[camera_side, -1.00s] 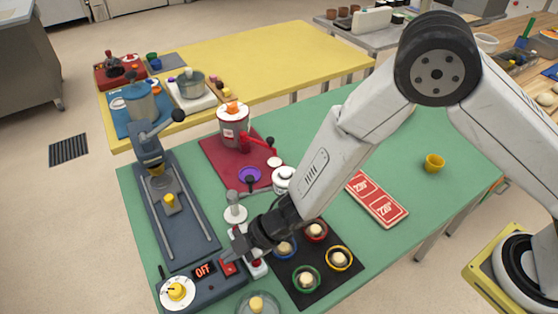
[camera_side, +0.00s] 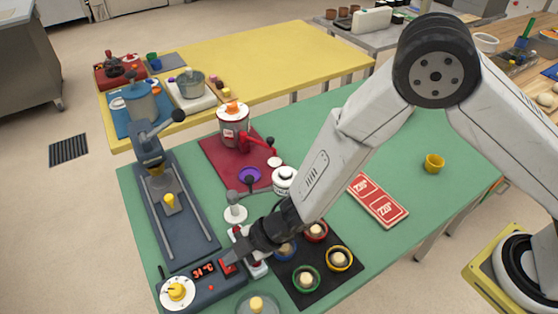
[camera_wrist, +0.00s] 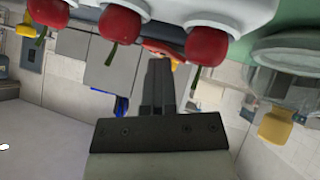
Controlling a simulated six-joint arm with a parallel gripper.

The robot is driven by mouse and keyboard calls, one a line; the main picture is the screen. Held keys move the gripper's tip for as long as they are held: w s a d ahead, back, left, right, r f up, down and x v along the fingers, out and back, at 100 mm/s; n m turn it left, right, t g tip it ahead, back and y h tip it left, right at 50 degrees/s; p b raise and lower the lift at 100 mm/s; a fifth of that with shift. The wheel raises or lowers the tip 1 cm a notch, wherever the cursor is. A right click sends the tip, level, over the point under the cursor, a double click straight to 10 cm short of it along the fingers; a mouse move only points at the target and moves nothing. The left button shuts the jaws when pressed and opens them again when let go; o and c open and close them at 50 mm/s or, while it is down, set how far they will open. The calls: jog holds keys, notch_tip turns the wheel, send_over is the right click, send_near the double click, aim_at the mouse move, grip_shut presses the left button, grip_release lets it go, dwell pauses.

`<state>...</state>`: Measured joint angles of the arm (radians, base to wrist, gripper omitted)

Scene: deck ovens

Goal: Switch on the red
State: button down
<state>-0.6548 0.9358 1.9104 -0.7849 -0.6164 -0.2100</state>
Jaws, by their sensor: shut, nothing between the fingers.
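A dark control box (camera_side: 206,293) stands at the front left of the green table in the side view. It has a white dial with a yellow knob (camera_side: 177,291), a lit display (camera_side: 204,270) with red characters that look like a temperature, and a red switch (camera_side: 228,267). A small red light shows below the display. My gripper (camera_side: 229,254) is shut and empty, with its tips right at the red switch; I cannot tell if they touch it. In the wrist view, the shut fingers (camera_wrist: 159,82) point toward a partly hidden red-orange part.
A white holder with red round pieces (camera_side: 257,268) stands close beside my gripper. A black mat (camera_side: 317,284) with coloured rings lies to the right, and a glass bowl (camera_side: 258,304) is in front. A white stand (camera_side: 235,213) is behind.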

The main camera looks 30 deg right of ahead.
jog(key=shift+s, duration=0.45)
jog(key=shift+r, duration=0.1)
jog(key=shift+s+r, duration=0.2)
jog(key=shift+r, duration=0.35)
jog(key=shift+s+r, duration=0.2)
jog(key=shift+r, duration=0.3)
jog(key=shift+s+r, duration=0.3)
jog(key=shift+r, duration=0.6)
jog(key=v, duration=0.9)
jog(key=shift+d+r, duration=0.2)
jog(key=shift+d, duration=0.1)
jog(key=shift+s, duration=0.15)
